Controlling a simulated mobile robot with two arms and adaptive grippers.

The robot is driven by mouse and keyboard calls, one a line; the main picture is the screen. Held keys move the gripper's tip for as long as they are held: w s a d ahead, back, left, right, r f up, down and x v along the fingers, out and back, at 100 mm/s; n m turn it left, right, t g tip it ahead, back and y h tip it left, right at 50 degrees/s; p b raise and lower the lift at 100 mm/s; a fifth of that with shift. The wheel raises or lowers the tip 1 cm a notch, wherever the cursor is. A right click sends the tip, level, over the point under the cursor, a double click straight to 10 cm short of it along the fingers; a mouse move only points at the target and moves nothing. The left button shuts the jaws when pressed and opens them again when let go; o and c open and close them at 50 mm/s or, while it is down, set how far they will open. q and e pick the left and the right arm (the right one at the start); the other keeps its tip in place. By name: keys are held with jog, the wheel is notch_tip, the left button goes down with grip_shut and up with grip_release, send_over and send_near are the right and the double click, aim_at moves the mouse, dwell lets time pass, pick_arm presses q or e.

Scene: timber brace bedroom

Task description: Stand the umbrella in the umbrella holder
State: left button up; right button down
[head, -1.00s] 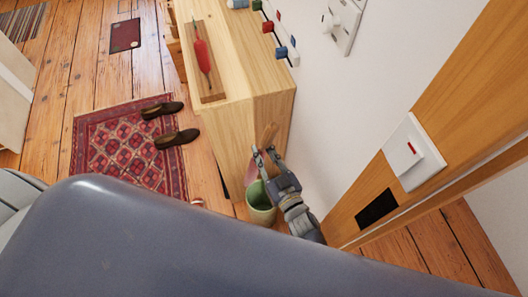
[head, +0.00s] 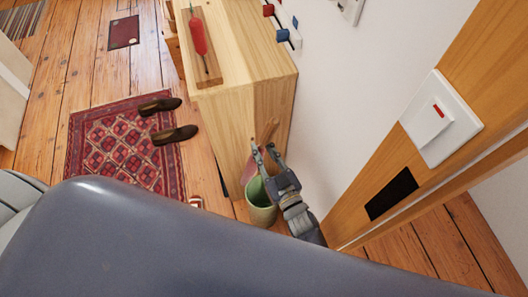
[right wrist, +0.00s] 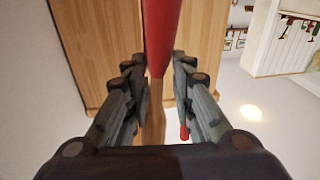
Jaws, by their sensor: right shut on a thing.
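The green umbrella holder (head: 262,214) stands on the floor at the near end of the wooden cabinet. My right gripper (head: 264,150) is above it, shut on the umbrella. The umbrella's brown wooden handle (head: 268,131) sticks up past the fingers, and its pinkish-red body (head: 251,170) shows beside the holder's rim. In the right wrist view, the red body (right wrist: 161,32) and the wooden part (right wrist: 154,122) run between the fingers (right wrist: 160,85). I cannot tell whether the umbrella's lower end is inside the holder. My left gripper is not in view.
The cabinet (head: 240,105) and white wall (head: 355,95) closely flank the holder. A red slender object (head: 197,38) lies on a wooden board on the cabinet. Brown shoes (head: 174,134) lie on a patterned rug (head: 105,150). A light switch (head: 440,117) is at right.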

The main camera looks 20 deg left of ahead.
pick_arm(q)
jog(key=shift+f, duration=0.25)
pick_arm(e)
jog(key=f, duration=0.3)
jog(key=shift+s+d+f+g, duration=0.2)
jog(key=shift+s+d+g, duration=0.1)
jog(key=shift+s+d, duration=0.1)
jog(key=c, duration=1.6)
grip_release()
jog(key=shift+w, duration=0.1)
jog(key=shift+c, duration=0.2)
jog(key=o, duration=0.3)
jog(key=shift+w+a, duration=0.1)
jog(key=shift+w, duration=0.05)
jog(key=shift+o, duration=0.2)
jog(key=shift+w, duration=0.1)
jog(key=shift+r, duration=0.1)
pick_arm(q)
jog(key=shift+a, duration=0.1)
pick_arm(e)
send_near(263, 154)
jog(key=v, duration=0.3)
jog(key=shift+s+r, duration=0.1)
jog(key=shift+s, duration=0.15)
